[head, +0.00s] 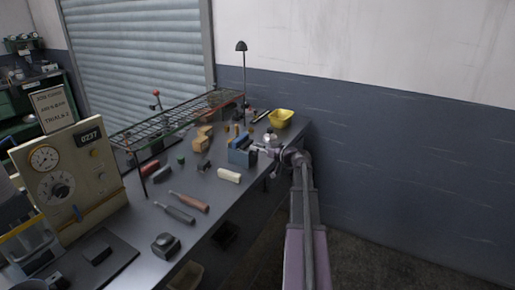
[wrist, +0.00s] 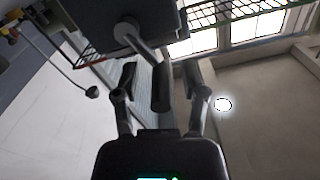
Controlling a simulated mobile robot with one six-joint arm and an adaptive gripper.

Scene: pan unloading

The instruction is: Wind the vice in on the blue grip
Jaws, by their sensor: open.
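The blue vice (head: 241,157) stands near the bench's right edge. Small upright pieces show just behind it, one of them bluish; I cannot tell whether this is the blue grip or whether the jaws touch it. My gripper (head: 275,153) is at the right side of the vice. In the wrist view, my gripper (wrist: 159,78) is open, one finger on each side of a dark cylindrical crank handle (wrist: 160,90). Gaps show between the handle and both fingers. The handle hangs from a crank arm (wrist: 140,45) that joins a dark body above. The vice's jaws are hidden in this view.
A lamp (head: 243,75) rises behind. A blue-and-white wall (head: 400,130) is at the right.

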